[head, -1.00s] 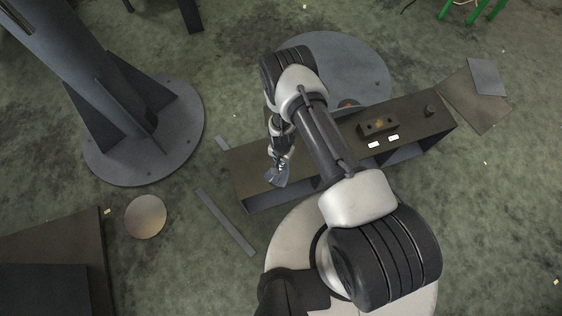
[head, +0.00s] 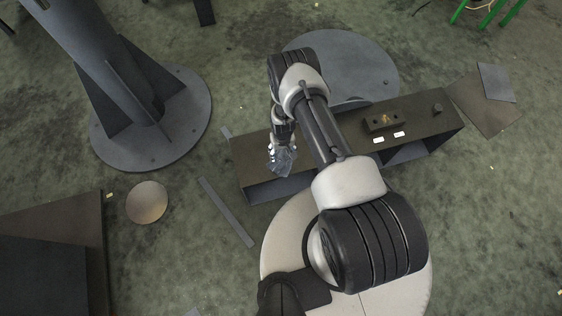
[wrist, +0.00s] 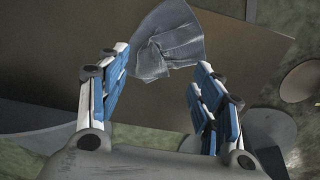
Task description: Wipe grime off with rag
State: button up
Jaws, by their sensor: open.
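The rag is a crumpled grey-blue cloth (head: 284,161) on the left part of the long dark bench top. It also shows in the wrist view (wrist: 168,42), just beyond and partly between the fingertips. My gripper (head: 277,146) is open over the rag, with its two blue-padded fingers (wrist: 161,62) spread apart and nothing clamped between them. A small orange-brown patch of grime (head: 386,119) shows on the dark block (head: 371,123) on the right part of the bench.
The bench (head: 425,116) has open compartments at its front. Two small white pieces (head: 389,137) and a dark knob (head: 438,107) are on its right side. A column with a round base (head: 185,135) stands at left. A flat bar (head: 227,212) lies on the floor.

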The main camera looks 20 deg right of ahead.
aim_at(283, 163)
jog(key=shift+o, duration=0.2)
notch_tip(283, 163, down, 3)
jog(key=shift+f+b, duration=0.1)
jog(key=shift+b, duration=0.7)
jog(key=shift+f, duration=1.3)
jog(key=shift+f, duration=0.15)
jog(key=shift+f, duration=0.8)
jog(key=shift+c, duration=0.7)
jog(key=shift+s, duration=0.3)
jog(key=c, duration=0.7)
jog(key=shift+f, duration=0.1)
grip_shut()
jog(key=shift+s, duration=0.1)
notch_tip(283, 163, up, 12)
jog(key=p, duration=0.9)
jog(key=shift+w, duration=0.35)
